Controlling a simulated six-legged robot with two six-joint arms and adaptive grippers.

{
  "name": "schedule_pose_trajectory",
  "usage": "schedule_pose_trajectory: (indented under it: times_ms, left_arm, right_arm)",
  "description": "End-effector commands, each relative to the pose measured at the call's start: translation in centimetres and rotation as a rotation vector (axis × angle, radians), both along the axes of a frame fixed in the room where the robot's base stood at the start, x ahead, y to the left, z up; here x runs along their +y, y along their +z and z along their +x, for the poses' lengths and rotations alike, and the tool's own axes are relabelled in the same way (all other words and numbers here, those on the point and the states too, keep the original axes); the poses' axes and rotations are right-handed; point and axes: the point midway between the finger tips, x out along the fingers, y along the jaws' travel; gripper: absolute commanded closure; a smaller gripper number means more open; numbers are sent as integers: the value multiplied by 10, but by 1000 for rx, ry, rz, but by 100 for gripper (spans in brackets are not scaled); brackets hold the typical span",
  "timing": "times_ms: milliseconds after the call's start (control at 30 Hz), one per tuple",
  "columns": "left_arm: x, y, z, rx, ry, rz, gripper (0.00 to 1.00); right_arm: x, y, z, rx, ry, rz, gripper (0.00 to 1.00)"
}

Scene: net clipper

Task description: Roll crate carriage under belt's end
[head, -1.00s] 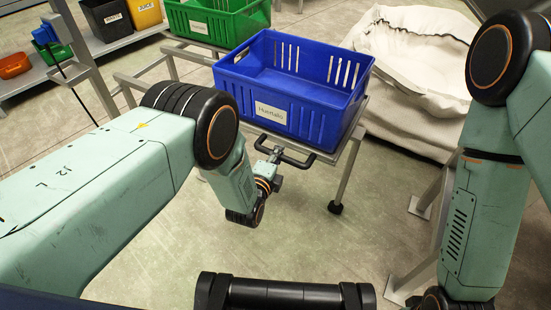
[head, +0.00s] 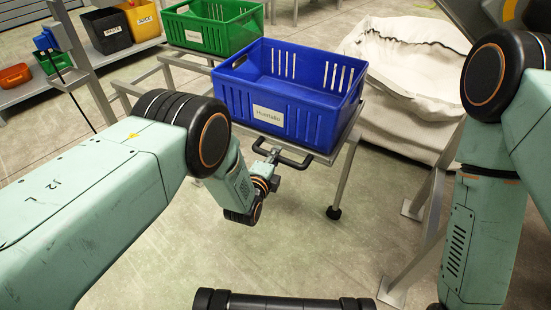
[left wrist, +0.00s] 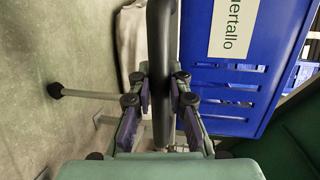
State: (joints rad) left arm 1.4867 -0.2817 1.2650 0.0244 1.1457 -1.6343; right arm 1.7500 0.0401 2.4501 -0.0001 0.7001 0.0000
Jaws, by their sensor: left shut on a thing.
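The crate carriage (head: 350,165) is a grey metal frame on casters, with a blue labelled crate (head: 318,118) resting on it. Its dark handle (head: 296,160) sticks out toward me; it runs upright in the left wrist view (left wrist: 160,45). My left gripper (head: 272,160) is shut on the handle, with its fingers on either side of it in the left wrist view (left wrist: 160,103). A grey slanted structure (head: 452,12) at the top right may be part of the belt; its end is not clear. My right arm shows at the right, but its gripper is out of view.
A white fabric sack (head: 410,75) stands right behind the carriage. A grey support leg (head: 418,225) stands to the right. A green crate (head: 215,38) is behind, and a shelf (head: 70,77) with bins is at the left. The floor before the carriage is open.

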Motion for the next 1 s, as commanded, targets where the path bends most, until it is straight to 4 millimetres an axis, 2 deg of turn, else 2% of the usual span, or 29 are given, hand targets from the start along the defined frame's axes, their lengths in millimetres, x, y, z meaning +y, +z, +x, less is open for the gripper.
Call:
schedule_pose_trajectory:
  times_ms: [33, 200, 233, 500, 833, 1000]
  left_arm:
    - [-5, -5, -5, 11, -15, 3, 100]
    - [-7, -5, -6, 11, -18, 3, 100]
    - [-7, -5, -6, 11, -18, 3, 82]
    - [-6, -2, -5, 6, -13, 2, 59]
    - [-5, -1, -6, 3, -10, 2, 59]
    - [-2, 1, -17, 4, -10, 2, 59]
  right_arm:
    - [0, 0, 0, 0, 0, 0, 31]
    - [0, 0, 0, 0, 0, 0, 31]
    - [0, 0, 0, 0, 0, 0, 31]
    - [0, 0, 0, 0, 0, 0, 31]
    - [0, 0, 0, 0, 0, 0, 31]
    - [0, 0, 0, 0, 0, 0, 31]
